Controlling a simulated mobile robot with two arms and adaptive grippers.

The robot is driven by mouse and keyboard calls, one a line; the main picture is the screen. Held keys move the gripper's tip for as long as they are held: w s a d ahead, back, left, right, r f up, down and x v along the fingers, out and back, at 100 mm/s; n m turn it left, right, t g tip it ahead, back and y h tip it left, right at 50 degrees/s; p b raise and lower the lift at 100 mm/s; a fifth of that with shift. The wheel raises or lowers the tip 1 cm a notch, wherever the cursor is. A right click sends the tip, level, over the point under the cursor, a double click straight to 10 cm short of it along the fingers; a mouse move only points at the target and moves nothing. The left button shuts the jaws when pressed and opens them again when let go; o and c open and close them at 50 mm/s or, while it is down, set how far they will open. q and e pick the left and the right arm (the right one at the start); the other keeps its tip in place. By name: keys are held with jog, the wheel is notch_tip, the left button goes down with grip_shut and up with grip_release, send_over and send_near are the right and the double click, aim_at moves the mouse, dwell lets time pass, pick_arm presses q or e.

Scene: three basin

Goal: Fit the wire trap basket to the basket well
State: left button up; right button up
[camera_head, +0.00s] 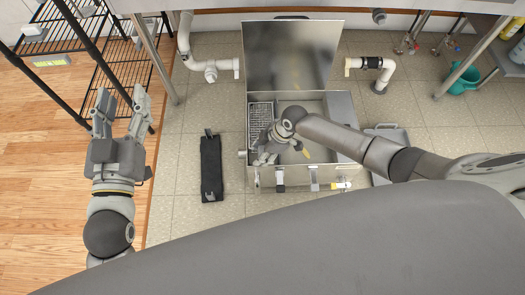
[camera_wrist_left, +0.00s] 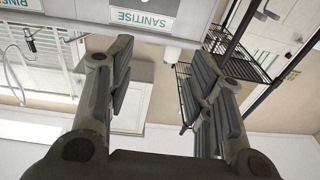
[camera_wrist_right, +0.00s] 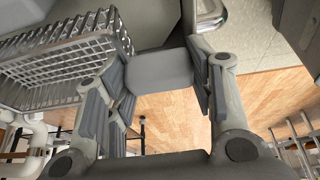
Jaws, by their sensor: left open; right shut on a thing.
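The wire trap basket (camera_head: 260,116) is a silver mesh box at the left end of the open steel trap box (camera_head: 322,177). In the right wrist view the basket (camera_wrist_right: 66,62) fills the upper left, beside my fingers. My right gripper (camera_head: 266,158) is inside the trap box, just nearer than the basket. Its fingers close on a flat grey piece (camera_wrist_right: 160,70) at the basket's side; its join to the mesh is partly hidden. The basket well and how deep the basket sits are hidden. My left gripper (camera_head: 122,108) is open and empty over the floor at left.
The trap's lid (camera_head: 290,55) stands raised at the back. A black strip (camera_head: 211,168) lies on the tiles left of the box. White pipes (camera_head: 210,68) stand behind. A black wire rack (camera_head: 118,60) is near my left gripper. A teal bucket (camera_head: 465,78) stands far right.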

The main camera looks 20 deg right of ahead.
pick_arm(q)
jog(key=shift+f, duration=0.1)
pick_arm(e)
jog(key=o, duration=1.3)
jog(key=shift+f, duration=0.1)
jog(key=shift+s+d+r+p, duration=0.1)
jog(key=shift+d+r+p, duration=0.15)
jog(key=shift+r+p, duration=0.45)
jog(key=shift+d+r+p, duration=0.25)
jog(key=shift+r+p, duration=0.4)
jog(key=shift+s, duration=0.1)
pick_arm(q)
jog(key=s+a+f+g+y, duration=0.1)
jog(key=s+f+g, duration=0.1)
jog(key=f, duration=0.3)
jog(key=s+a+f+g+y, duration=0.1)
jog(key=s+f+g, duration=0.1)
jog(key=f+g, duration=0.3)
jog(key=shift+a+f, duration=0.35)
jog(key=shift+f, duration=0.4)
